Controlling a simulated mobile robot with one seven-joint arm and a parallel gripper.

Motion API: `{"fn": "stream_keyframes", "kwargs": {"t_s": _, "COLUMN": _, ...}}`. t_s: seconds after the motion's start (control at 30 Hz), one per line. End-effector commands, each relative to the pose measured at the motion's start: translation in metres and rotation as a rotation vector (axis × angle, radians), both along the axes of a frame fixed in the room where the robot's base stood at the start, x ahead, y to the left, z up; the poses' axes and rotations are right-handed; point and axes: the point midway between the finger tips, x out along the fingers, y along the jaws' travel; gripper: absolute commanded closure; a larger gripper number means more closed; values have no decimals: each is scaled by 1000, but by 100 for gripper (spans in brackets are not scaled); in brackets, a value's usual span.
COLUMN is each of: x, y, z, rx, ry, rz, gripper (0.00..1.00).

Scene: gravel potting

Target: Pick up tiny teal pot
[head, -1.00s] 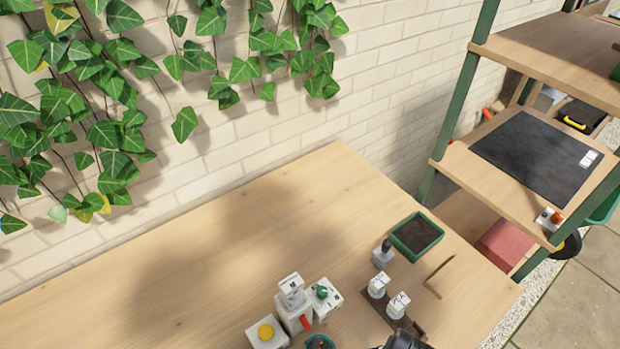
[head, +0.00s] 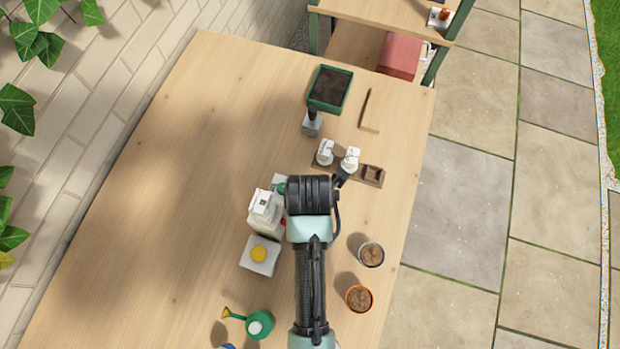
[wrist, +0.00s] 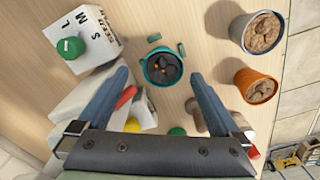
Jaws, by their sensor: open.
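The tiny teal pot (wrist: 147,70) stands on the wooden table in the wrist view, seen from above. My gripper (wrist: 158,76) is open, with one blue-grey finger to the left of the pot and one to the right in the picture. Nothing is held, and I cannot tell the height of the fingertips over the pot. In the head view my arm hides the pot and the fingers.
Close by are a white box with a green knob (wrist: 93,32), a grey pot (wrist: 236,32) and an orange pot (wrist: 240,82) of soil, and small teal pieces (wrist: 182,49). A green watering can (head: 258,325) stands near the front. The table's left side (head: 170,190) is clear.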

Motion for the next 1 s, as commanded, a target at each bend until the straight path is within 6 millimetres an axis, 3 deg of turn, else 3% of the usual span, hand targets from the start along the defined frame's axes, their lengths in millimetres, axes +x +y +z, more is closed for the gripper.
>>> {"fn": "stream_keyframes", "kwargs": {"t_s": 0.4, "x": -3, "y": -5, "z": -48, "rx": 0, "ry": 1, "rz": 0, "gripper": 0}}
{"fn": "stream_keyframes", "kwargs": {"t_s": 0.7, "x": -2, "y": -5, "z": -54, "rx": 0, "ry": -1, "rz": 0, "gripper": 0}}
{"fn": "stream_keyframes", "kwargs": {"t_s": 0.77, "x": -2, "y": -5, "z": -54, "rx": 0, "ry": -1, "rz": 0, "gripper": 7}}
{"fn": "stream_keyframes", "kwargs": {"t_s": 1.0, "x": -2, "y": -5, "z": -54, "rx": 0, "ry": -1, "rz": 0, "gripper": 50}}
